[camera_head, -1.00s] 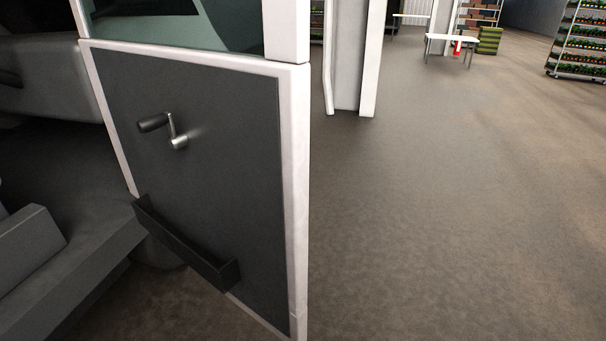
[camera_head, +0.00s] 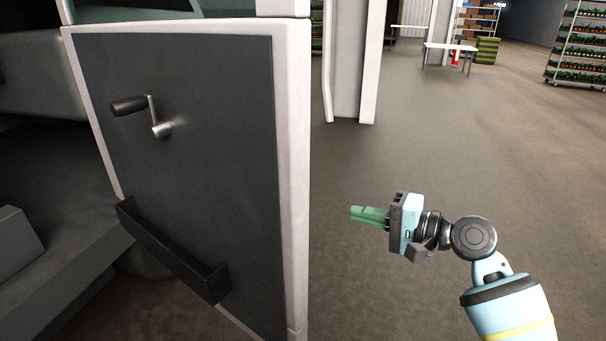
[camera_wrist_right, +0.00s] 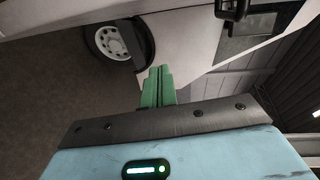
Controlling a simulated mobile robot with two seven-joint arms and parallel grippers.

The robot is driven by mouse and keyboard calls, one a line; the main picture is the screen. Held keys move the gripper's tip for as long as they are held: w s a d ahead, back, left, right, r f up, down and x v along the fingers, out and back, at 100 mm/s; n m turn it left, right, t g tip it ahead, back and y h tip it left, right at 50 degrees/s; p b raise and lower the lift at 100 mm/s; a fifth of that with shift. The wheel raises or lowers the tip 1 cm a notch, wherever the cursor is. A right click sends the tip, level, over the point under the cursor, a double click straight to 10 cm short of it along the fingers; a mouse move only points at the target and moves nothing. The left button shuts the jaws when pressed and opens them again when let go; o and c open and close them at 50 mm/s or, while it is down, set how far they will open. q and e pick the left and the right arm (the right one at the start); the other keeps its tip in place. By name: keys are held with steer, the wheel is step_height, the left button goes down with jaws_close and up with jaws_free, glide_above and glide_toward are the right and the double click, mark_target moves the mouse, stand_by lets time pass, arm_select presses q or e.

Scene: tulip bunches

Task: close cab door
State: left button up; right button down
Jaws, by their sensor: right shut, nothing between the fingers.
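The cab door (camera_head: 205,170) stands open on the left of the head view, its dark inner panel facing me and its pale frame edge toward the right. A crank handle (camera_head: 145,112) and a black door pocket (camera_head: 172,255) are on the panel. My right gripper (camera_head: 356,214) is shut and empty, to the right of the door's free edge and apart from it in the picture. Its green fingers (camera_wrist_right: 158,86) also show together in the right wrist view, pointing toward a white vehicle body (camera_wrist_right: 180,40). My left gripper is not in view.
The dark cab interior (camera_head: 40,150) lies left of the door. A white post (camera_head: 350,60) stands behind it. A white table (camera_head: 450,46) and a plant rack (camera_head: 580,45) are far back. A wheel (camera_wrist_right: 112,42) shows in the wrist view. The floor to the right is clear.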

mark_target(303, 164)
step_height(303, 164, up, 11)
steer(key=n+g+y, duration=0.1)
steer(key=g+y, duration=0.1)
steer(key=a, duration=0.4)
steer(key=a+p, duration=0.1)
steer(key=a, duration=0.3)
steer(key=w+a, duration=0.1)
steer(key=a, duration=0.2)
steer(key=shift+w+a, duration=0.1)
steer(key=shift+a, duration=0.3)
